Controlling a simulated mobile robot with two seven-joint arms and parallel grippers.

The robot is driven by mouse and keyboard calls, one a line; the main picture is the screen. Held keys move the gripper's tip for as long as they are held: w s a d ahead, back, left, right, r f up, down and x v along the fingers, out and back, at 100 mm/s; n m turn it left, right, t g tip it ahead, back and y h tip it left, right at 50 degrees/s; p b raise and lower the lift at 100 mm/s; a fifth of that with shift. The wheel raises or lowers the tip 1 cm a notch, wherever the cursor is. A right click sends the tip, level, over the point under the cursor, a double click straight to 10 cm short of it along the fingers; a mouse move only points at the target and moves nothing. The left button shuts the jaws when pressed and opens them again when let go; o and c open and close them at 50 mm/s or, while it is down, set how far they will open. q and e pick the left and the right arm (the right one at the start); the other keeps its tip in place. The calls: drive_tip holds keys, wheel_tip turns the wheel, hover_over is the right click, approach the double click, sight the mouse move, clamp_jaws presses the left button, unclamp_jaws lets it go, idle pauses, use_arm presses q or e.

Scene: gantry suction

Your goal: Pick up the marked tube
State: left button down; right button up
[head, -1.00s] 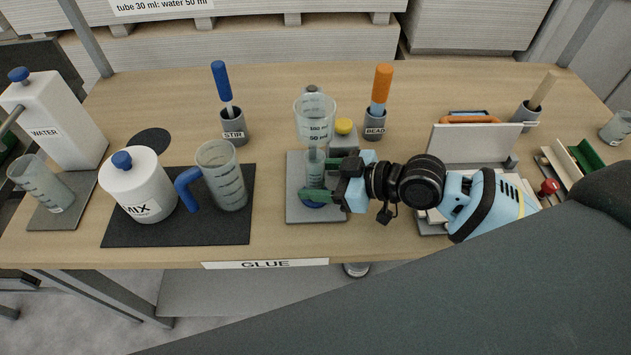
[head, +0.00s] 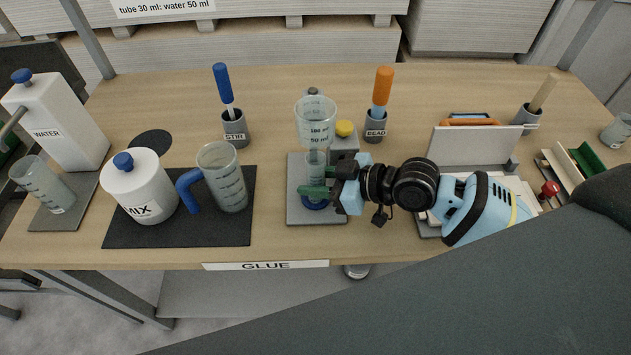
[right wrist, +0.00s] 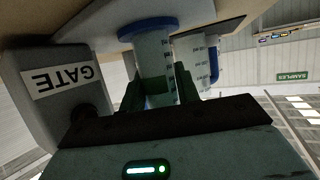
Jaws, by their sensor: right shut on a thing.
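The marked tube (head: 316,163) is a clear, graduated tube with a blue foot. It stands upright on a grey plate (head: 298,214), below a wider clear marked vessel (head: 316,118). My right gripper (head: 317,188) reaches in from the right, its green fingers shut on the lower part of the tube, just above the foot. The right wrist view shows the tube (right wrist: 152,50) upside down between the two fingers (right wrist: 158,95). The fingers hide part of the tube. My left gripper is not in view.
A grey block labelled GATE (right wrist: 60,95) is close beside the gripper. The blue-handled jug (head: 222,178) and MIX pot (head: 140,188) stand left on a dark mat (head: 190,236). STIR (head: 235,130) and BEAD (head: 376,125) holders stand behind.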

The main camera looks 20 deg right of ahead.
sight(322, 174)
drive_tip(key=shift+r, duration=0.15)
